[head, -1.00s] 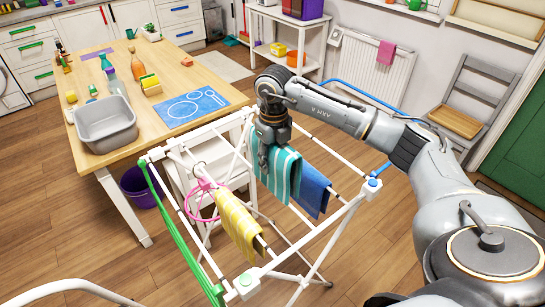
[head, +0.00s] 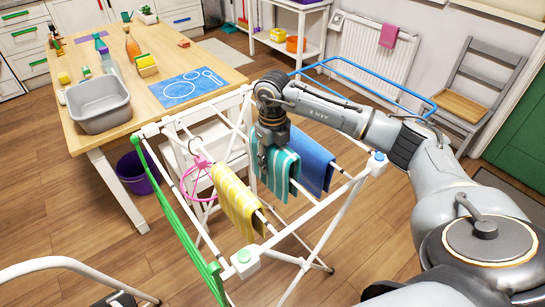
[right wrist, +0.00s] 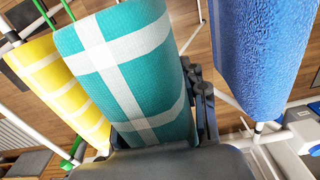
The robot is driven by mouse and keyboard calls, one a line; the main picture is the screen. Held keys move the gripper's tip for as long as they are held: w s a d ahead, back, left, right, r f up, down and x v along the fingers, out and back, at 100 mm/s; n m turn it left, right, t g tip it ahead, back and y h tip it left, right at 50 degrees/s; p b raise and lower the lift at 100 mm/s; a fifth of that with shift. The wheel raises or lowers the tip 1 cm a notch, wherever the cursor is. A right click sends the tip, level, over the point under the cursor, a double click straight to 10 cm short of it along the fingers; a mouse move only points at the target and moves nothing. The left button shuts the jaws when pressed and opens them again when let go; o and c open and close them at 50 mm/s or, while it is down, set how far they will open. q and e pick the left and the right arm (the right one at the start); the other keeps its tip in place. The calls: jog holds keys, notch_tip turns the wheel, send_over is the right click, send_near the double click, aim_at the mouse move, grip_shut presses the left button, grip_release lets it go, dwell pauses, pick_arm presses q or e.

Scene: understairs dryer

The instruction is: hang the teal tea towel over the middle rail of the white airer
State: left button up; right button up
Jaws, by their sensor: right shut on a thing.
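The teal tea towel (head: 282,174) with white stripes is folded over and hangs down at the middle of the white airer (head: 337,218), between the yellow and blue towels. My right gripper (head: 265,157) is shut on it from above. In the right wrist view the teal towel (right wrist: 130,70) hangs from a rounded fold, with dark finger parts beside it. The towel and gripper hide the middle rail there, so I cannot tell whether the cloth rests on it. My left gripper is not in view.
A yellow striped towel (head: 238,207) and a blue towel (head: 314,164) hang on either side. A pink hanger (head: 198,180) hangs at the airer's left. A wooden table (head: 165,92) with a grey basin (head: 99,112) stands behind left. A purple bucket (head: 135,172) sits below it.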

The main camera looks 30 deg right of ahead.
notch_tip(320, 180, down, 3)
jog(key=shift+f+b, duration=0.1)
jog(key=shift+b, duration=0.8)
jog(key=shift+f+b, duration=1.1)
jog(key=shift+f, duration=0.5)
jog(key=o, duration=1.3)
jog(key=shift+c, duration=0.2)
jog(key=shift+r, duration=0.15)
notch_tip(320, 180, up, 12)
jog(key=shift+f, duration=0.1)
